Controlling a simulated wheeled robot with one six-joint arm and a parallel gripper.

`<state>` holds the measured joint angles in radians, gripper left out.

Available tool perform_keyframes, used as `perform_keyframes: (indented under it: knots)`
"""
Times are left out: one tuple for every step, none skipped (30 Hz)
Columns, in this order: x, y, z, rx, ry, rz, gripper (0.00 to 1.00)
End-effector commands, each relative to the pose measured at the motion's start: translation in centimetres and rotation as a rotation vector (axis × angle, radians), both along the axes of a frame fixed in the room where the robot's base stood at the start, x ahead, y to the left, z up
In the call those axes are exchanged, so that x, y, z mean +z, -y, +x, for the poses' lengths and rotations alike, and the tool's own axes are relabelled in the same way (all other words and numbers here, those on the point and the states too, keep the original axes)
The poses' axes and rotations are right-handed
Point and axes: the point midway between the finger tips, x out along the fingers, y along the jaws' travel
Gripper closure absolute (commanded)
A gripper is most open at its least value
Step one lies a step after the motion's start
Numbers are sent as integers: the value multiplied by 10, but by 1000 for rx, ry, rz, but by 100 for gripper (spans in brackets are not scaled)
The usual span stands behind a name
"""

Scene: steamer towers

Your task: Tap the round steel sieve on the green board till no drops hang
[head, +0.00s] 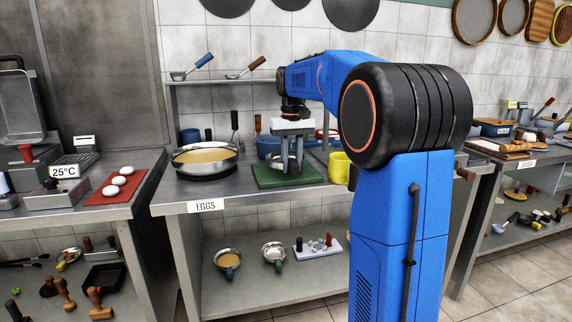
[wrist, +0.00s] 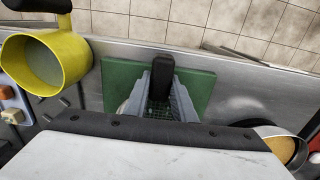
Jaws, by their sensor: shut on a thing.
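The green board (head: 268,178) lies on the steel worktop; in the wrist view it shows on both sides of my fingers (wrist: 117,85). My gripper (head: 291,163) points down over the board. In the wrist view my gripper (wrist: 162,85) is shut on a black handle (wrist: 162,72), which I take as the handle of the round steel sieve. A bit of mesh (wrist: 158,111) shows between my fingers, with green behind it. Most of the sieve is hidden by my gripper. I cannot tell whether it touches the board, or whether drops hang from it.
A wide pan of yellow liquid (head: 205,157) stands left of the board. A yellow cup (head: 340,168) stands close on its right, and a blue pot (head: 268,146) behind. A shelf with ladles (head: 192,68) hangs over the back. The worktop's front edge is near the board.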

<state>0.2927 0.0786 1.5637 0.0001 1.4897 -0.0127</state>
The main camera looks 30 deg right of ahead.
Motion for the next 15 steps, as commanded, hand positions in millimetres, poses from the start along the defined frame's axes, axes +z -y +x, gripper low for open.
perform_keyframes:
  knots:
    - [0,0,0,0,1,0,100]
    - [0,0,0,0,1,0,100]
    - [0,0,0,0,1,0,100]
    - [0,0,0,0,1,0,100]
    - [0,0,0,0,1,0,100]
    - [0,0,0,0,1,0,100]
    - [0,0,0,0,1,0,100]
    - [0,0,0,0,1,0,100]
    - [0,0,0,0,1,0,100]
    - [0,0,0,0,1,0,100]
    - [0,0,0,0,1,0,100]
    - [-1,0,0,0,1,0,100]
    - [-2,0,0,0,1,0,100]
    - [-3,0,0,0,1,0,100]
    - [-7,0,0,0,1,0,100]
